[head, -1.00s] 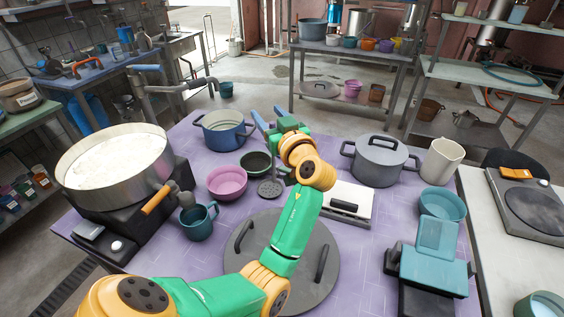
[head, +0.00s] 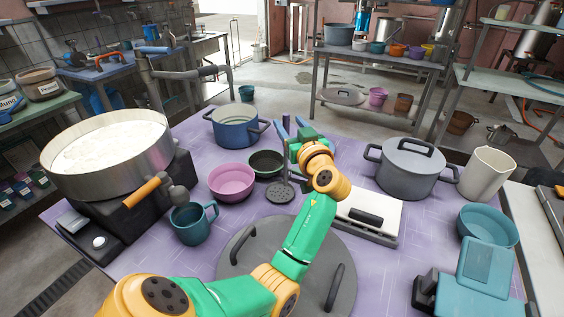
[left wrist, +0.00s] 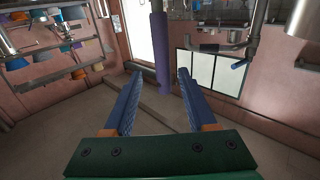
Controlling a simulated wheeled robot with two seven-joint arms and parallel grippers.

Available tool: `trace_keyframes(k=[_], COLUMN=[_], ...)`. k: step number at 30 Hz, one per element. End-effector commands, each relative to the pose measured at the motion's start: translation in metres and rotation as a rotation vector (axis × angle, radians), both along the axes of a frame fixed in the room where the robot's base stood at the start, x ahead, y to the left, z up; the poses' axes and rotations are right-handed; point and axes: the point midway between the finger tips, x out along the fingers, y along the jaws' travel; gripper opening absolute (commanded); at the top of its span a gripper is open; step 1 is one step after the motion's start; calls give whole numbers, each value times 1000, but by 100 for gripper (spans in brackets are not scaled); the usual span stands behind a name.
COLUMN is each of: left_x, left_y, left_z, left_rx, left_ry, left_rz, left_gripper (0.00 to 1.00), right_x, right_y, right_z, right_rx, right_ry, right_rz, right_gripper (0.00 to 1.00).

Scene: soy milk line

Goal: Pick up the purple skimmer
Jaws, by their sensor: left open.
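The purple skimmer has a flat grey perforated disc (head: 280,194) low over the purple table, in the head view. Its stem rises from the disc to a purple handle (head: 286,121), which shows between my left fingers. In the left wrist view the purple handle (left wrist: 161,50) stands upright, just beyond the fingertips and near the middle of the gap. My left gripper (head: 291,124) is open and empty, and its blue fingers also show in the left wrist view (left wrist: 160,75). Whether a finger touches the handle cannot be told. Part of the stem is hidden by my left gripper.
A pink bowl (head: 231,182), a dark bowl (head: 266,163) and a blue pot (head: 235,128) stand close left of the skimmer. A white flat device (head: 370,215) and a grey lidded pot (head: 408,170) are to the right. A large grey lid (head: 245,270) lies in front.

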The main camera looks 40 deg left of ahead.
Motion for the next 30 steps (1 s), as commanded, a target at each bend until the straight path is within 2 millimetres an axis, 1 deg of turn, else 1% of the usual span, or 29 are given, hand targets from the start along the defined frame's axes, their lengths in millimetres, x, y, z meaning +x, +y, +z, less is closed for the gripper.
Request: trace_keyframes(k=[1, 3, 6, 9, 14, 15, 17, 18, 20, 21, 30], left_x=[3, 8, 16, 20, 20, 20, 20, 20, 20, 20, 20], left_y=[9, 23, 38, 45, 45, 45, 45, 45, 45, 45, 45], left_z=[5, 1, -3, -5, -7, -7, -7, -7, -7, -7, -6], left_rx=[3, 4, 2, 0, -1, -1, -1, -1, -1, -1, 0], left_ry=[5, 7, 4, 2, 0, 0, 0, 0, 0, 0, 1], left_rz=[3, 3, 2, 0, 0, 0, 0, 0, 0, 0, 0], left_gripper=[57, 57, 57, 57, 57, 54, 38, 27, 11, 0, 0], right_x=[0, 0, 0, 0, 0, 0, 0, 0, 0, 0, 1], right_y=[0, -1, -1, -1, 0, 0, 0, 0, 0, 0, 2], right_z=[12, 20, 24, 24, 23, 23, 23, 23, 23, 23, 23], right_rx=[0, -1, -1, -1, -1, -1, -1, -1, 0, 0, 2], right_ry=[0, 0, 0, 0, -1, -1, -1, -1, -1, -1, -2], right_rz=[0, 0, 0, 0, 0, 0, 0, 0, 0, 0, -1], right_gripper=[47, 47, 47, 47, 47, 47, 47, 47, 47, 47, 47])
